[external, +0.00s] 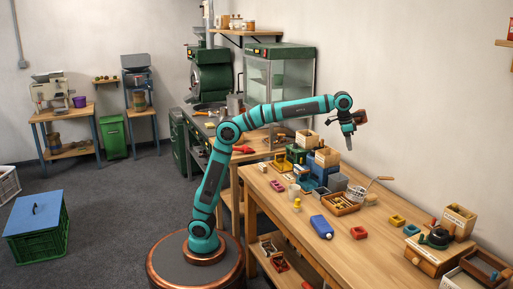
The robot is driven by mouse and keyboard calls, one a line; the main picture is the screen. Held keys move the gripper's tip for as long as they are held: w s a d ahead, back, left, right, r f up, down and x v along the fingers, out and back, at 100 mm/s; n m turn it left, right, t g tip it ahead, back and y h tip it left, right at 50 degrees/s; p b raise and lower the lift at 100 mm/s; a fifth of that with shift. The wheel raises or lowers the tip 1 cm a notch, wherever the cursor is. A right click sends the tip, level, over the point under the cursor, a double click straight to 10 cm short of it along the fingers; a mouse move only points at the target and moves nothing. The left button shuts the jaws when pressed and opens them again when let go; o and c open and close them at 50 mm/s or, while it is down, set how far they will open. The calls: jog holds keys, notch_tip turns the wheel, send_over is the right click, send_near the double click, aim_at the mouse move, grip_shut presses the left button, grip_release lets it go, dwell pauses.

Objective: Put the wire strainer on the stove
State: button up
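A wire strainer (358,194) with a long thin handle rests on the wooden workbench (300,228), at the right end of a small wooden tray (340,209). Its handle points up and to the right. My gripper (349,143) hangs above and a little left of the strainer, pointing down and clear of the bench. It looks empty, but its fingers are too small to tell whether they are open. I cannot say for certain which thing is the stove; a dark unit on a wooden base (436,238) stands at the bench's right end.
Colored bins, boxes and a blue block (321,227) crowd the bench around the strainer. A wooden box (458,221) stands at the right. A glass cabinet (280,85) and green machine (211,78) stand behind. The bench's front middle has bare room.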

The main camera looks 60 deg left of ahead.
jog(key=s+a+r+n+t+h, duration=0.1)
jog(key=s+a+r+n+t, duration=0.2)
jog(key=a, duration=1)
jog(key=s+a+f+n+t, duration=0.1)
jog(key=s+a+t, duration=0.7)
jog(key=s+a, duration=0.9)
jog(key=a, duration=0.3)
jog(key=shift+s+a+f+n+y, duration=0.15)
jog(key=shift+a+f+n+y, duration=0.15)
jog(key=shift+y, duration=0.1)
jog(key=shift+o, duration=0.2)
jog(key=s+a+f+t+y, duration=0.1)
jog(key=s+a+f+t, duration=0.1)
jog(key=s, duration=0.4)
jog(key=s+a+f+n+t+y, duration=0.1)
jog(key=s+a+f+t, duration=0.1)
jog(key=s+a+f, duration=0.2)
jog(key=shift+s+a+f+n+t, duration=0.15)
jog(key=shift+s+a+n+t, duration=0.2)
jog(key=shift+s, duration=0.5)
jog(key=shift+w, duration=0.1)
